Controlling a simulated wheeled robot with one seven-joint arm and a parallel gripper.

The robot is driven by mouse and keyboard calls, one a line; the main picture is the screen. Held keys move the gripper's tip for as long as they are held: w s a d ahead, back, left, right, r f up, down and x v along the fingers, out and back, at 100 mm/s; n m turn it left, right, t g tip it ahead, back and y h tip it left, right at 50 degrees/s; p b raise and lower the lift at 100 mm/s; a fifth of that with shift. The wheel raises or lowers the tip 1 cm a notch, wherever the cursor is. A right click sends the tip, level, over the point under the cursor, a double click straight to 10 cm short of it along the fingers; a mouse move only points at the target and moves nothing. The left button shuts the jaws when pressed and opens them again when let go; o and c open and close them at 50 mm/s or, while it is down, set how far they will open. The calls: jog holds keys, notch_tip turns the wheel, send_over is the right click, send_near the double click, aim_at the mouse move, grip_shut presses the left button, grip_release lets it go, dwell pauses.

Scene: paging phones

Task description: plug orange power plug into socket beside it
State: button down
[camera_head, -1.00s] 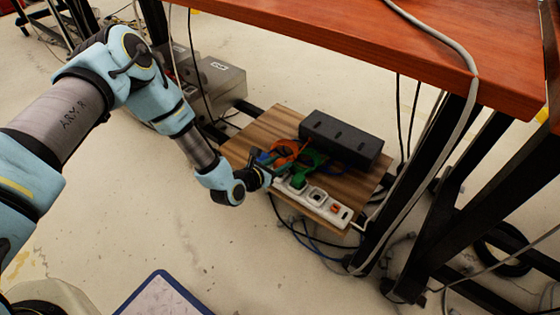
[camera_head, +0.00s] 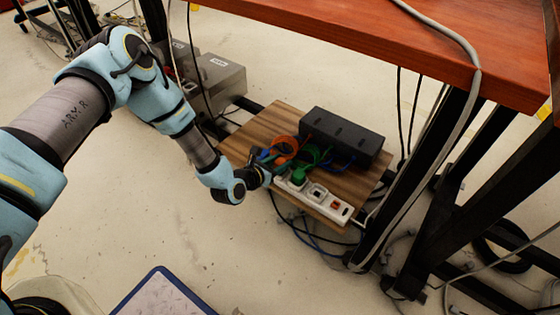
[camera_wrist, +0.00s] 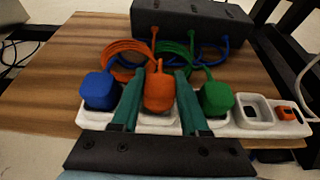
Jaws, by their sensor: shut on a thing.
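The orange plug (camera_wrist: 159,93) stands upright between my gripper's two teal fingers (camera_wrist: 160,82) in the wrist view. My gripper is shut on it. The plug is over the socket between the blue plug (camera_wrist: 98,91) and the green plug (camera_wrist: 217,98) on the white power strip (camera_wrist: 230,130). The fingers and plug body hide most of that socket, so I cannot tell how deep the plug sits. In the head view my gripper (camera_head: 268,172) is at the strip's left end, and the strip (camera_head: 335,206) and green plug (camera_head: 299,175) show to its right.
A dark box (camera_head: 342,135) with coloured cables stands behind the strip on a wooden board (camera_head: 250,125). An empty socket (camera_wrist: 252,109) and an orange switch (camera_wrist: 287,113) are at the strip's right. A red-brown tabletop (camera_head: 370,40) hangs above, with a black leg (camera_head: 410,190) at right.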

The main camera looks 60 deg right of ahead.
jog(key=shift+f, duration=0.2)
jog(key=shift+c, duration=1.7)
grip_release()
jog(key=p+v, duration=0.3)
jog(key=v, duration=0.7)
jog(key=shift+a, duration=0.4)
jog(key=shift+r, duration=0.1)
jog(key=shift+w+r, duration=0.1)
